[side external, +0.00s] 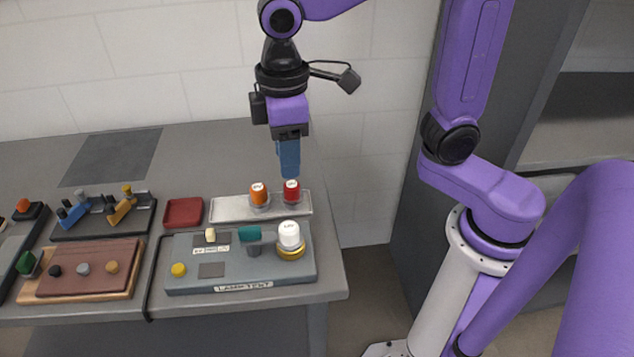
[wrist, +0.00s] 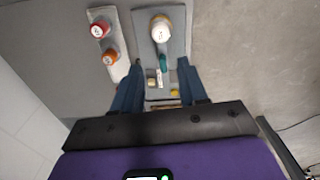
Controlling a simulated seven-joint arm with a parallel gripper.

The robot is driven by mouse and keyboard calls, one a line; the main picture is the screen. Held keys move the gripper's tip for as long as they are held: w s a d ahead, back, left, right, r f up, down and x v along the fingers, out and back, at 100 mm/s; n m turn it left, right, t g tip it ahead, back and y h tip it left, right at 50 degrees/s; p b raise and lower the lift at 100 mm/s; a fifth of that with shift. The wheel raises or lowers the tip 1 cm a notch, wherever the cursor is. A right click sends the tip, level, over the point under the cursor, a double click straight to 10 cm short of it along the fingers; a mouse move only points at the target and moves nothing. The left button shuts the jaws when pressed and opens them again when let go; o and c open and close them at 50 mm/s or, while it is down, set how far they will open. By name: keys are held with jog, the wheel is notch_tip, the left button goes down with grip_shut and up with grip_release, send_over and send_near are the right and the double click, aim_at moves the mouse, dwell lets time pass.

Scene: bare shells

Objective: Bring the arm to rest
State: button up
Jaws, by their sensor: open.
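My gripper (side external: 289,174) hangs pointing down above the back right of the grey table (side external: 200,145). Its blue fingertips are just above the red capped piece (side external: 291,188), apart from it as far as I can tell. In the wrist view my gripper (wrist: 160,64) shows two blue fingers spread apart with nothing held between them. The red piece (wrist: 98,30) and the orange piece (side external: 258,192) stand upright on a pale tray (side external: 228,209).
In front is a grey lamp test panel (side external: 190,283) with a white bulb (side external: 289,234), a teal part (side external: 249,233) and a yellow knob (side external: 179,269). A red dish (side external: 183,212) and switch boards (side external: 85,270) lie left. The table's back strip is mostly clear.

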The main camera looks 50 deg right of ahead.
jog(key=s+d+f+n, duration=0.1)
jog(key=s+d+f, duration=0.1)
jog(key=s+d, duration=0.4)
jog(key=s+d+f+n, duration=0.1)
jog(key=s+d+f, duration=0.2)
jog(key=s+d, duration=0.4)
jog(key=shift+s+n, duration=0.3)
jog(key=shift+s, duration=0.55)
